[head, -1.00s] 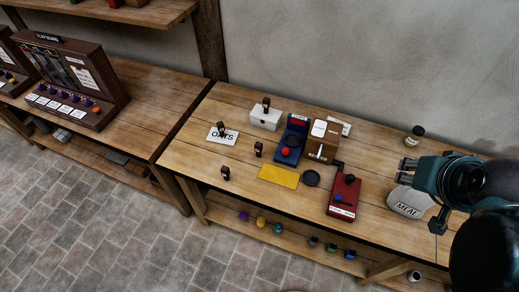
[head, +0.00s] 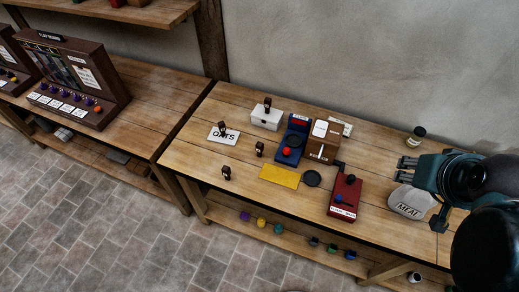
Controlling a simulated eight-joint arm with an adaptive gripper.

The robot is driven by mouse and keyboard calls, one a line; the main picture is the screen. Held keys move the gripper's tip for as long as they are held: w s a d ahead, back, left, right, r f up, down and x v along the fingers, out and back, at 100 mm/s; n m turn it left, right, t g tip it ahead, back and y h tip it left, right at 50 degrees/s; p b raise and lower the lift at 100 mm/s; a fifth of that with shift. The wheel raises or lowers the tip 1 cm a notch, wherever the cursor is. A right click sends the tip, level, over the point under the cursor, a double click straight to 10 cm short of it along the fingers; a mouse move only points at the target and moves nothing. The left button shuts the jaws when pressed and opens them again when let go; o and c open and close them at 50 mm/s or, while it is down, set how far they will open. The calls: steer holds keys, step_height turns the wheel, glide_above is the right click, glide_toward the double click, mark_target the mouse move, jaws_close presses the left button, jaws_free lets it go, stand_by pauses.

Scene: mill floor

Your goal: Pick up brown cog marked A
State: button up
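Several small dark brown pieces that look like cogs stand on the workbench; their letters are too small to read, so I cannot tell which is marked A. One brown piece (head: 226,173) stands near the front edge at left. Another brown piece (head: 259,149) stands behind it to the right. A third piece (head: 222,128) is at the OATS card, and one more piece (head: 267,103) is at the top of the white box. My gripper (head: 401,168) is at the right, far from these pieces, with its fingers apart and nothing visible between them.
A white box (head: 265,119), blue device (head: 290,146), brown box (head: 322,150) and red device (head: 344,198) stand mid-bench. A yellow plate (head: 279,176) lies in front. A MEAL sack (head: 408,203) and a jar (head: 416,136) are near my gripper. The bench's left end is fairly clear.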

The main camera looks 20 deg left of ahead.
steer(key=w+a+f+n+g, duration=0.15)
steer(key=w+a+n, duration=0.35)
steer(key=w+a, duration=0.55)
steer(key=n+g+b, duration=0.3)
steer(key=n+g, duration=0.3)
steer(key=n, duration=0.6)
glide_above(260, 144)
steer(key=shift+t, duration=0.25)
steer(key=f, duration=2.4)
steer(key=shift+w, duration=0.3)
steer(key=shift+s+a+f, duration=0.1)
steer(key=shift+a+f, duration=0.15)
steer(key=shift+f, duration=1.3)
steer(key=shift+f, duration=0.1)
steer(key=shift+s+d+f, duration=0.1)
steer(key=shift+f, duration=1.15)
steer(key=shift+s+d+f, duration=0.1)
steer(key=shift+f, duration=1.15)
